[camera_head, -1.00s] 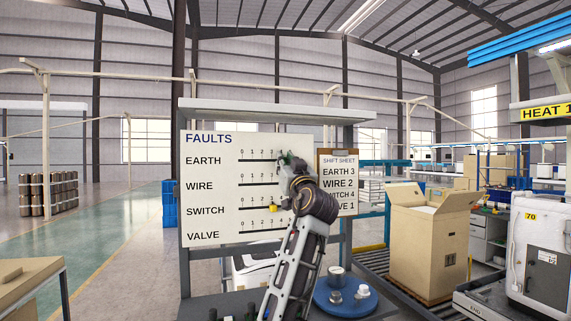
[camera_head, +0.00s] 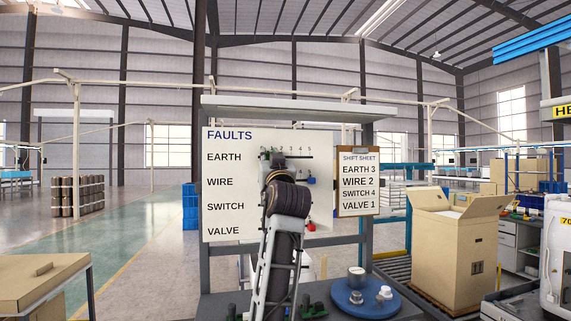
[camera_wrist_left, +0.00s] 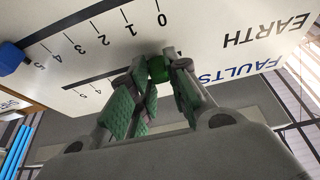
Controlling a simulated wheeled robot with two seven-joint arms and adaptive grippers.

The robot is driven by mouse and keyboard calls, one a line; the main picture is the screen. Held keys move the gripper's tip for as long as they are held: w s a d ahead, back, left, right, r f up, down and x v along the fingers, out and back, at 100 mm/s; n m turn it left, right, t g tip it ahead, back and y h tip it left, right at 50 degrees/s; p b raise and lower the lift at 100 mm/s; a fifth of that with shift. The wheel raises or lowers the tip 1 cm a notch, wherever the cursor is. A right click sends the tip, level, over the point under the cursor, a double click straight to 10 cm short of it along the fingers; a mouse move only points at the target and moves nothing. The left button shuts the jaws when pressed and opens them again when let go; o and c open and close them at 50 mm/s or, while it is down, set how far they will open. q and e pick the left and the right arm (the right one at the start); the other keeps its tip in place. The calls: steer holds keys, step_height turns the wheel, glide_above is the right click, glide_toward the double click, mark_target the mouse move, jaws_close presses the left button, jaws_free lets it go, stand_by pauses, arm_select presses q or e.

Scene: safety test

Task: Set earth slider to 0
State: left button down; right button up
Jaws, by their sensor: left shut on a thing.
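The white FAULTS board (camera_head: 222,168) stands ahead with rows EARTH, WIRE, SWITCH and VALVE. My left gripper (camera_head: 277,158) is in front of the EARTH row, toward the low end of its scale. In the left wrist view the board appears upside down, and my left gripper (camera_wrist_left: 160,75) is shut on the green earth slider knob (camera_wrist_left: 158,68). The earth numbers 2 to 5 show in the head view; the lower ones are covered by my gripper, so the exact setting cannot be read. My right gripper is not in view.
A shift sheet clipboard (camera_head: 357,183) hangs at the board's right. A blue round tray (camera_head: 345,297) is on the bench below.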

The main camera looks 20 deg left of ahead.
arm_select(q)
steer(key=shift+s+a, duration=0.5)
steer(key=shift+a, duration=0.3)
steer(key=c, duration=1.6)
jaws_free()
steer(key=shift+o, duration=1.2)
steer(key=shift+s+a, duration=0.15)
steer(key=shift+s, duration=0.05)
steer(key=v, duration=1.2)
